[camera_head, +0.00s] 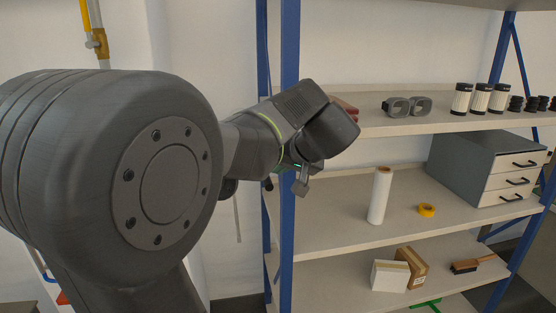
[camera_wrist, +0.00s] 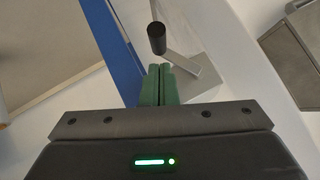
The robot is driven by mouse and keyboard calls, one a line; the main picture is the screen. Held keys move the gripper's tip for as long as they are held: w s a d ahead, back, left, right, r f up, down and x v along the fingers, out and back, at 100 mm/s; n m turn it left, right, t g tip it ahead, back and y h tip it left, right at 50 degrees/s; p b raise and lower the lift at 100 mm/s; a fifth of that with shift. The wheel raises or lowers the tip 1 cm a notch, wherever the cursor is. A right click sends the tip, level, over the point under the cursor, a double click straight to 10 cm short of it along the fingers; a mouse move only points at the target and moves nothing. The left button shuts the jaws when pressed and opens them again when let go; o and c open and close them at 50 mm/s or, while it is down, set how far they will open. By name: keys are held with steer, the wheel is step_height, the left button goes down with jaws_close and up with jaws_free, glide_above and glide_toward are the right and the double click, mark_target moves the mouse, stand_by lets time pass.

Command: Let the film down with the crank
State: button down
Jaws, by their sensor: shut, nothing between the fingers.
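My gripper (camera_wrist: 157,82) is shut, with its green fingers together and nothing between them in the wrist view. A crank (camera_wrist: 182,63) with a grey metal arm and a black knob (camera_wrist: 157,38) shows just beyond the fingertips. The knob is above the tips in the picture and appears apart from them; the depth gap is hard to tell. The grey arm runs down right behind the fingers to a flat grey plate (camera_wrist: 205,78). In the head view my wrist hides most of this area beside the blue post. I cannot identify the film in either view.
A blue shelf post (camera_head: 288,230) stands close to my wrist. The shelves hold goggles (camera_head: 408,105), a white roll (camera_head: 380,195), yellow tape (camera_head: 426,210), a drawer unit (camera_head: 470,160), boxes (camera_head: 390,276) and a brush (camera_head: 470,265).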

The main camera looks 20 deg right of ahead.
mark_target(269, 181)
steer(key=shift+x, duration=1.65)
steer(key=shift+f, duration=0.1)
steer(key=shift+a+f+m+t+y+b, duration=0.3)
steer(key=shift+f+m+y+b, duration=0.4)
steer(key=shift+y+b, duration=0.4)
steer(key=shift+w+a+f+m+t+y+b, duration=0.1)
steer(key=shift+a+f+m+t+y+b, duration=0.4)
steer(key=shift+y+b, duration=0.35)
steer(key=shift+w+a+b, duration=0.1)
steer(key=shift+a+b, duration=0.05)
steer(key=shift+b, duration=0.25)
steer(key=shift+r, duration=0.15)
